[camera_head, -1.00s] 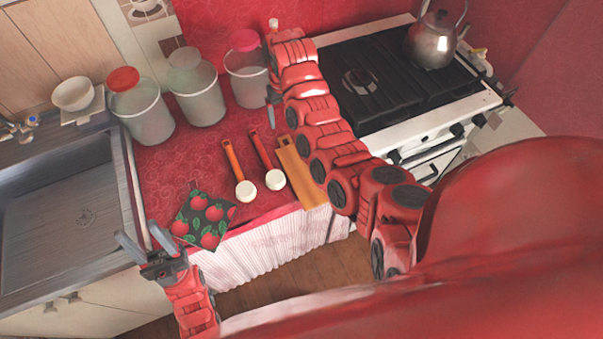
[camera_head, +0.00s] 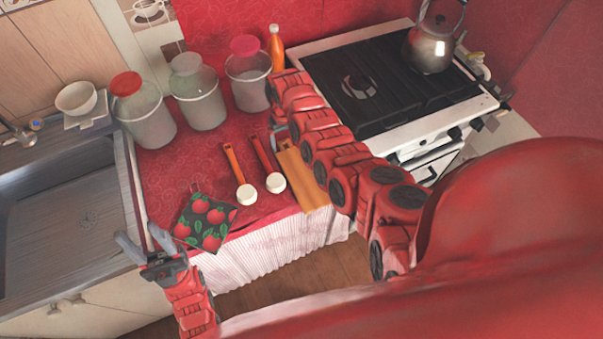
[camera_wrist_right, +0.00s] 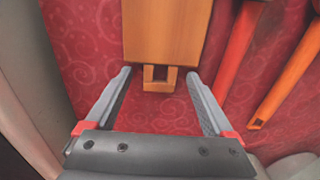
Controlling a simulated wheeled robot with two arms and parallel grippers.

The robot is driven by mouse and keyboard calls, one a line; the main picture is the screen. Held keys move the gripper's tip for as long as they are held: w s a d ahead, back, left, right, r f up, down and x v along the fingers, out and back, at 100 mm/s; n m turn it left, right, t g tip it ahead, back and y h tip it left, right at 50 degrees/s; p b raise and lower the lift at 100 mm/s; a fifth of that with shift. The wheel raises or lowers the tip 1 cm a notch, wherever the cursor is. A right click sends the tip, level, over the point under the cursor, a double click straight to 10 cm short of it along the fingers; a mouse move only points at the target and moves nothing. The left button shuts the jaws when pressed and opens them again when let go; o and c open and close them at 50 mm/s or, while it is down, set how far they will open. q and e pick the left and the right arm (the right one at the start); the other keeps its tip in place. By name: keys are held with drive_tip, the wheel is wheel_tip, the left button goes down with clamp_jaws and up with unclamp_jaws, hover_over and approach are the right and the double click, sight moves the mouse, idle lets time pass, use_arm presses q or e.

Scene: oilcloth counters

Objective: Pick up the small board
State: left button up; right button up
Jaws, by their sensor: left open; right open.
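The small board (camera_head: 302,182) is a flat wooden board lying on the red counter, its lower end near the front edge. In the right wrist view the board (camera_wrist_right: 166,30) ends in a narrow handle with a square hole. My right gripper (camera_head: 276,134) is open at the far, handle end of the board, partly hidden by its arm. In the wrist view its fingers (camera_wrist_right: 162,88) stand on either side of the handle, apart from it, with nothing held. My left gripper (camera_head: 143,240) is open and empty near the sink's right edge.
Two long-handled scoops, orange (camera_head: 238,174) and red (camera_head: 267,166), lie just left of the board. A cherry-patterned cloth (camera_head: 205,222) lies further left. Several jars (camera_head: 197,92) and an orange bottle (camera_head: 276,48) stand behind. The stove (camera_head: 385,80) with a kettle (camera_head: 433,45) is right.

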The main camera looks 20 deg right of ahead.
clamp_jaws()
idle(0.4)
drive_tip(key=shift+r, duration=0.1)
